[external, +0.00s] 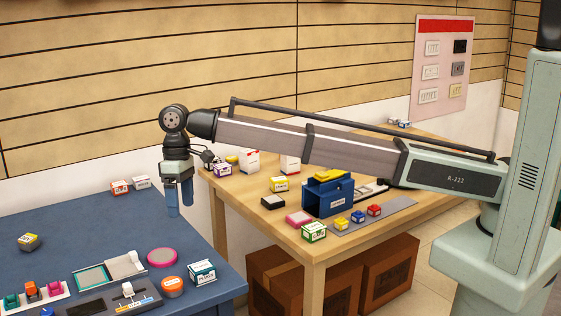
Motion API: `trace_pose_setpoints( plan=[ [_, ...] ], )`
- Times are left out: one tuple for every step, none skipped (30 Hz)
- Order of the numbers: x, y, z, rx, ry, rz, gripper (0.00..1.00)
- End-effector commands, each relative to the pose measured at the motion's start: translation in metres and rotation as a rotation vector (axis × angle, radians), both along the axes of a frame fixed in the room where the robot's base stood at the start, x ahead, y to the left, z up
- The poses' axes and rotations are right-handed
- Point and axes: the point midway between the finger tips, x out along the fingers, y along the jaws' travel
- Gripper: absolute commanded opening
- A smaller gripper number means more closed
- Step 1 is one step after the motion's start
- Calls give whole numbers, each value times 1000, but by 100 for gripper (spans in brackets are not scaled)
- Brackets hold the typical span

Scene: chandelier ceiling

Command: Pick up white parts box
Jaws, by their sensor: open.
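Several small boxes are partly white, and I cannot tell which one is the white parts box. A white box with a red mark (250,161) stands at the back left of the wooden table, with another white and red box (290,163) to its right, partly behind my arm. A small white box (141,182) lies at the back of the blue table, beside a red and white box (120,187). A white and teal box (202,271) stands at that table's front right. My gripper (180,210) points down, open and empty, near the blue table's back right edge, apart from these boxes.
The wooden table (385,228) also holds a blue bin (328,196), a green and white box (314,231) and several small coloured boxes. An orange round tub (172,287) and a pink disc (162,257) sit on the blue table (75,225), whose middle is mostly clear.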

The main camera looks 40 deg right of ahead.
Motion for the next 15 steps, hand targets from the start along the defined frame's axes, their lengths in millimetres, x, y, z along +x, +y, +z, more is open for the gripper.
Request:
trace_pose_setpoints(
  plan=[
    [17, -19, -4, 8, 27, -56, 83],
    [26, -29, -6, 14, 44, -88, 83],
    [37, -41, -8, 22, 67, -131, 83],
    [45, -50, -10, 28, 84, -161, 83],
    [53, -59, -12, 33, 101, -194, 83],
    [64, -72, -14, 41, 125, -236, 83],
    [71, -81, -15, 47, 142, -267, 83],
    [79, -91, -17, 53, 160, -299, 83],
    [89, -103, -19, 61, 183, -341, 83],
    [95, -113, -20, 66, 201, -372, 83],
    [103, -123, -21, 74, 219, -404, 83],
    [112, -136, -23, 82, 243, -445, 83],
    [118, -146, -24, 88, 260, -476, 83],
    [125, -156, -24, 96, 279, -506, 83],
    [133, -169, -25, 104, 302, -547, 83]
  ],
)
